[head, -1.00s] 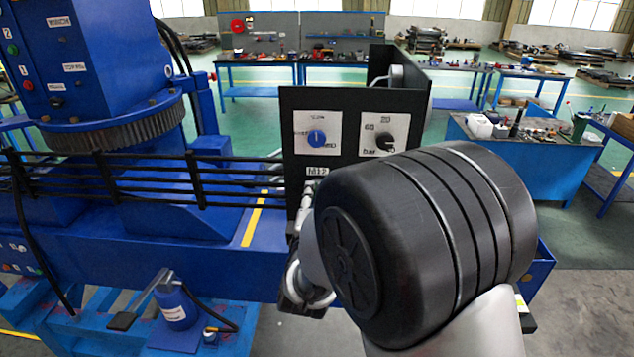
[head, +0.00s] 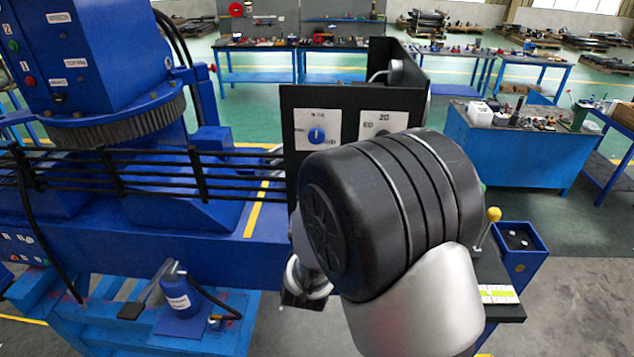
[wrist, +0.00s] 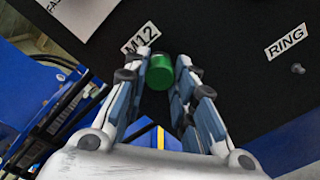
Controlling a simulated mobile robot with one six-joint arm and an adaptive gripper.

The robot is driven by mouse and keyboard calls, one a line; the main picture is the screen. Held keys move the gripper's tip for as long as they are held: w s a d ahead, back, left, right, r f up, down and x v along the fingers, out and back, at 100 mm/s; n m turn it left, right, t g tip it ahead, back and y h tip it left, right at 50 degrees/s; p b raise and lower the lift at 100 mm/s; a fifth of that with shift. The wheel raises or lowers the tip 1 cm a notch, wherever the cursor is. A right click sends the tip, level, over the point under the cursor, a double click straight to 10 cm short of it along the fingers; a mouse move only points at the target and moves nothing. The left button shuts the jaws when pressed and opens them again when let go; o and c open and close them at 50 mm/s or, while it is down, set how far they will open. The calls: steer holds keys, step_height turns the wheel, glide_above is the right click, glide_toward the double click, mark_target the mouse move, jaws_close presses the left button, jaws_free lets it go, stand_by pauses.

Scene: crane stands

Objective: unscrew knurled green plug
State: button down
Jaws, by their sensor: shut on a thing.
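The green plug (wrist: 161,73) shows in the wrist view, at the black panel (wrist: 225,45) just below the M12 label (wrist: 141,37). My gripper (wrist: 168,70) has its two fingers around the plug, with the tips closed on its sides. Knurling is too small to make out, and I cannot tell how far the plug is threaded in. In the head view my dark arm joint hides the plug and most of the gripper; the black panel (head: 296,110) stands behind it.
A RING label (wrist: 286,42) and a small peg (wrist: 298,68) are on the panel. At right stand a yellow-knobbed lever (head: 493,214) and a blue bin (head: 522,270).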

steer(key=c, duration=1.6)
jaws_free()
steer(key=shift+s+f, duration=0.1)
steer(key=shift+f, duration=0.1)
steer(key=o, duration=0.4)
steer(key=shift+r, duration=0.15)
steer(key=shift+c, duration=0.2)
steer(key=shift+c, duration=0.9)
